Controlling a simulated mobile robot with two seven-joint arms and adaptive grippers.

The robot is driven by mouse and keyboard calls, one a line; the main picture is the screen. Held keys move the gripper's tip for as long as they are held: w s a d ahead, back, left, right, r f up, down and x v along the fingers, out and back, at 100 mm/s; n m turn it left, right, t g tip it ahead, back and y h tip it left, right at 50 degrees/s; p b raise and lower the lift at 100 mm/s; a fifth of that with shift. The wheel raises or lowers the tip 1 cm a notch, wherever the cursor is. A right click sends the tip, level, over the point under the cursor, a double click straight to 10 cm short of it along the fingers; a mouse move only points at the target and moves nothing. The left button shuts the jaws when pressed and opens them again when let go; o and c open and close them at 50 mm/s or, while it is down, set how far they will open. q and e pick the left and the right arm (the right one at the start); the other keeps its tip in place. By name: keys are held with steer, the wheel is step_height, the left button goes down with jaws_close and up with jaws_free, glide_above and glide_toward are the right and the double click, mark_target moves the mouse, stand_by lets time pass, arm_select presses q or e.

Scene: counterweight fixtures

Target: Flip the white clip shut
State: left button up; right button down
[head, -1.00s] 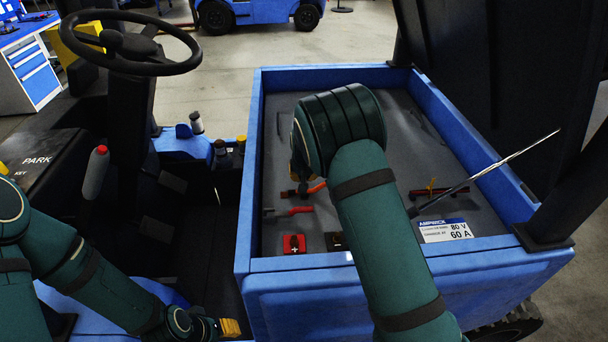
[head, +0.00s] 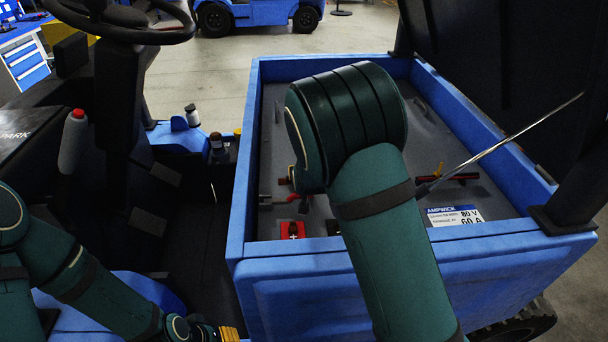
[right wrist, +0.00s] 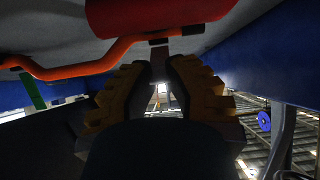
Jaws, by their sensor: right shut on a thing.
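I cannot make out a white clip in either view. My right gripper (right wrist: 166,66) shows in the right wrist view with its yellow-backed fingers close together. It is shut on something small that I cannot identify. A bent orange-red bar (right wrist: 85,69) and a thick red part (right wrist: 150,17) lie just beyond its fingertips. In the head view my right forearm hides this gripper over the blue-walled bay (head: 244,190). My left gripper (head: 229,333) is at the bottom edge, partly cut off, and its opening is unclear.
A red block with a plus mark (head: 293,230) sits near the bay's front wall. A red bar with a yellow part (head: 450,179) lies at right, near a white label (head: 455,216). A thin metal rod (head: 520,135) slants across the right wall. A steering wheel (head: 125,30) stands left.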

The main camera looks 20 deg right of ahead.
steer(key=shift+s+f+t+b, duration=0.15)
steer(key=shift+f+t+b, duration=0.15)
steer(key=shift+b, duration=0.1)
steer(key=c, duration=0.8)
jaws_free()
steer(key=shift+r, duration=0.1)
steer(key=v, duration=1.2)
steer(key=shift+a, duration=0.15)
